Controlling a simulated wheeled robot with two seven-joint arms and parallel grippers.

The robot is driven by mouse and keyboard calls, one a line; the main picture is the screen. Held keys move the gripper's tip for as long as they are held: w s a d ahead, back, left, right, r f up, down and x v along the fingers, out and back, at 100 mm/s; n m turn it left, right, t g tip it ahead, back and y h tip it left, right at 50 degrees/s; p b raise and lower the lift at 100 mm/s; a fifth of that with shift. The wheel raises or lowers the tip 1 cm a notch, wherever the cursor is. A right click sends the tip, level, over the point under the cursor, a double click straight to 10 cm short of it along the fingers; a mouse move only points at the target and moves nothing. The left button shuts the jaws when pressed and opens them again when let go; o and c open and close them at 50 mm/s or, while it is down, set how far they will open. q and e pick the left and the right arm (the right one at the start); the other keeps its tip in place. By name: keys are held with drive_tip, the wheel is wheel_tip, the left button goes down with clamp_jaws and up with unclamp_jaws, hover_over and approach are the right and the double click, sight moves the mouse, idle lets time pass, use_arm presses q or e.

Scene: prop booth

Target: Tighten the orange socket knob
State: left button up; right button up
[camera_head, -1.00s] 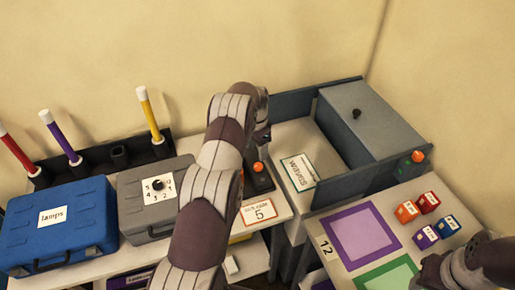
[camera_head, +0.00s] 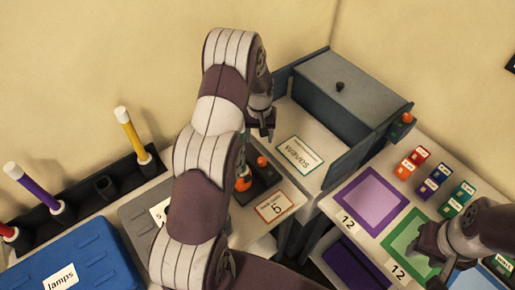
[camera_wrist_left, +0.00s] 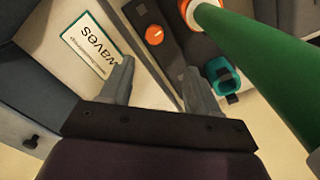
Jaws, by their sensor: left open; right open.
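A small round orange knob (camera_head: 262,161) sits on a dark socket block (camera_head: 262,182) on the white shelf. In the left wrist view the knob (camera_wrist_left: 154,35) has a pale mark on its face. Beside it, a green stick (camera_wrist_left: 255,60) rises from an orange collar, and a teal socket piece (camera_wrist_left: 222,78) is nearby. My left gripper (camera_head: 263,132) is open and empty, pointing down over the block; its fingers (camera_wrist_left: 172,68) are apart from the knob. My left arm hides part of the block in the head view. My right gripper (camera_head: 432,252) is open over the right table.
A "waves" card (camera_head: 300,153) lies in an open bay beside a grey box (camera_head: 350,95). Another orange knob (camera_head: 407,118) is on the bay's right end. A blue "lamps" case (camera_head: 85,265) and a stick rack (camera_head: 105,188) are left. Small blocks (camera_head: 412,163) stand right.

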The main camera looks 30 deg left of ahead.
use_arm(q)
drive_tip(key=p, duration=0.3)
hover_over(262, 160)
drive_tip(key=f, duration=0.4)
drive_tip(key=d+f, duration=0.1)
drive_tip(key=f, duration=0.4)
drive_tip(key=a+f+p, duration=0.1)
drive_tip(key=f, duration=0.2)
drive_tip(key=shift+s+a, duration=0.1)
drive_tip(key=shift+a, duration=0.1)
drive_tip(key=shift+d+f, duration=0.1)
drive_tip(key=shift+f, duration=0.1)
drive_tip(key=shift+d, duration=0.25)
drive_tip(key=shift+a, duration=0.15)
drive_tip(key=c, duration=1)
drive_tip(key=shift+c, duration=0.2)
use_arm(e)
drive_tip(key=r, duration=0.1)
drive_tip(key=d+r, duration=0.1)
drive_tip(key=r, duration=0.2)
drive_tip(key=shift+w+d, duration=0.15)
drive_tip(key=shift+w, duration=0.15)
